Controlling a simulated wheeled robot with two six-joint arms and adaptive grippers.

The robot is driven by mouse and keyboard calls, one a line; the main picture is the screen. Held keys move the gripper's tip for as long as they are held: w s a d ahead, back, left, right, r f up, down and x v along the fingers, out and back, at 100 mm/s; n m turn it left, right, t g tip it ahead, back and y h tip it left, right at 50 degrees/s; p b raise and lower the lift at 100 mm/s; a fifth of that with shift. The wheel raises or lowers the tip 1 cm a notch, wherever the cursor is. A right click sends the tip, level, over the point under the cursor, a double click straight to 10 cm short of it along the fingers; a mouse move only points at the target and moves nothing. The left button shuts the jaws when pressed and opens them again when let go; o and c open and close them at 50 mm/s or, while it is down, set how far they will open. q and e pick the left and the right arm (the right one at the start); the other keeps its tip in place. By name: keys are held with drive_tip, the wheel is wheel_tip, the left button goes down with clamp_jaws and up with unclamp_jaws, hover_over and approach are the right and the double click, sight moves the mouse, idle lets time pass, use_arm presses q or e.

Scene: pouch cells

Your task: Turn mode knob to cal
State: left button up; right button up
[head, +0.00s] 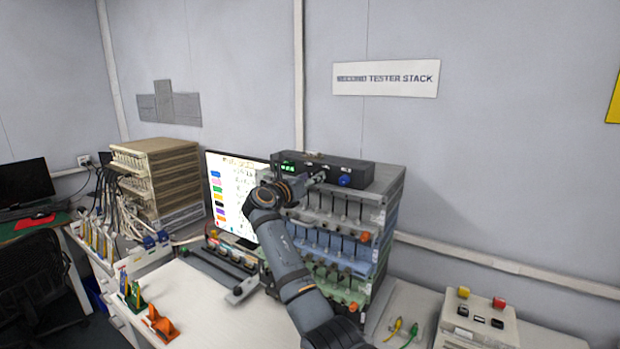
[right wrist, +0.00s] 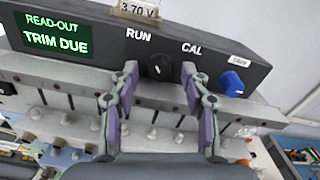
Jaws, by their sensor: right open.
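The black mode knob (right wrist: 160,66) sits on the front of a dark box (right wrist: 85,30), between the labels RUN on its left and CAL on its right. I cannot tell for certain which label its pointer faces. My right gripper (right wrist: 160,72) is open, with one finger on each side of the knob; whether they touch it is unclear. My left gripper is out of view.
The green read-out (right wrist: 54,37) says TRIM DUE. A blue knob (right wrist: 232,83) is just right of CAL. A tag above reads 3.70 V. Rows of cell slots lie below the box. A lit monitor (head: 232,190) stands left of the stack.

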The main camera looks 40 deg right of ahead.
clamp_jaws()
drive_tip(key=shift+m, duration=3.4)
unclamp_jaws()
